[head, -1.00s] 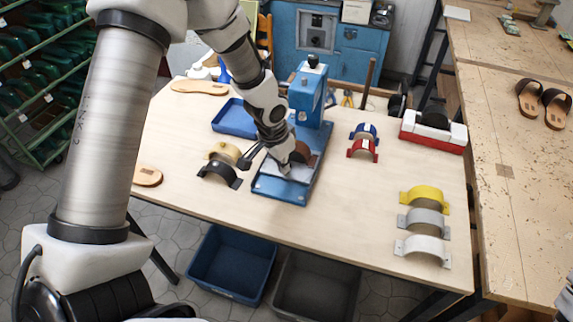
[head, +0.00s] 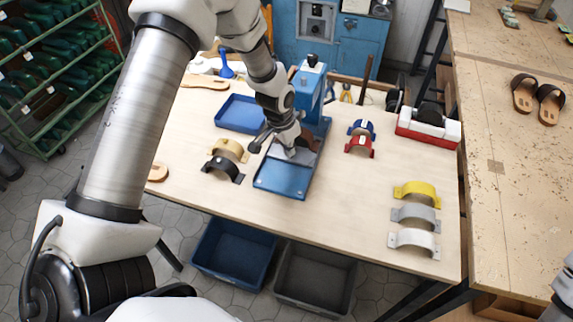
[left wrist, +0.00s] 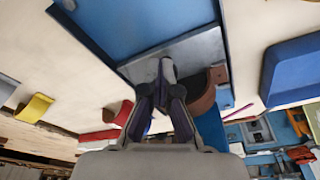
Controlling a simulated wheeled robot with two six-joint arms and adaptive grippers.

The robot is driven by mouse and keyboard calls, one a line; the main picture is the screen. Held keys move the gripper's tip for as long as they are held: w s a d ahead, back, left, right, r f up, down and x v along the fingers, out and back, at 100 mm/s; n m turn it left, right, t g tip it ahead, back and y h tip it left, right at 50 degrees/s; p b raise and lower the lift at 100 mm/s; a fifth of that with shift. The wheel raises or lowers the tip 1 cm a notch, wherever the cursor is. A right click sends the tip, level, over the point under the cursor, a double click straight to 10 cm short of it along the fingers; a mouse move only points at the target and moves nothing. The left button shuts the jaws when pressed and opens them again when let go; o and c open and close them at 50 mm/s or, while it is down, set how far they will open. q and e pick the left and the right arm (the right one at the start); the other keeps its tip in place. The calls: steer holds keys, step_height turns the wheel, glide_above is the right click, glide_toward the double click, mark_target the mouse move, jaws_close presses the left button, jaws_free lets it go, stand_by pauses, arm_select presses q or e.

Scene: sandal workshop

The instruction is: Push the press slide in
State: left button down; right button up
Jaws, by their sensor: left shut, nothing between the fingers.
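The blue press (head: 308,85) stands near the back middle of the table, its blue base (head: 283,176) reaching toward me. The grey press slide (head: 299,156) lies on the base, partly hidden by my left gripper. In the left wrist view the slide is a grey plate (left wrist: 190,55) across the blue base. A brown curved strap (head: 308,138) sits at the slide; it also shows in the left wrist view (left wrist: 203,98). My left gripper (head: 290,153) is shut and empty, its tips at the slide. Exact contact is hidden. My right gripper is not in view.
A blue tray (head: 238,114) and tan and black straps (head: 224,167) lie left of the press. Blue and red straps (head: 360,145) lie to its right. Yellow, grey and white straps (head: 414,213) lie at the front right. The table between is clear.

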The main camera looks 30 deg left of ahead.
arm_select(q)
steer(key=shift+w+a+f+b, duration=0.15)
steer(key=shift+w+b, duration=0.1)
steer(key=shift+w, duration=0.3)
steer(key=shift+w+a+r+b, duration=0.1)
steer(key=shift+w+b, duration=0.2)
steer(key=shift+w, duration=0.3)
steer(key=shift+w+a+f+b, duration=0.15)
steer(key=shift+w+b, duration=0.1)
steer(key=shift+w, duration=0.3)
steer(key=p+v, duration=0.4)
steer(key=v, duration=0.1)
steer(key=w+p+v, duration=0.1)
steer(key=p+v, duration=0.1)
steer(key=shift+d+r, duration=0.25)
steer(key=shift+r, duration=0.1)
steer(key=shift+f, duration=0.1)
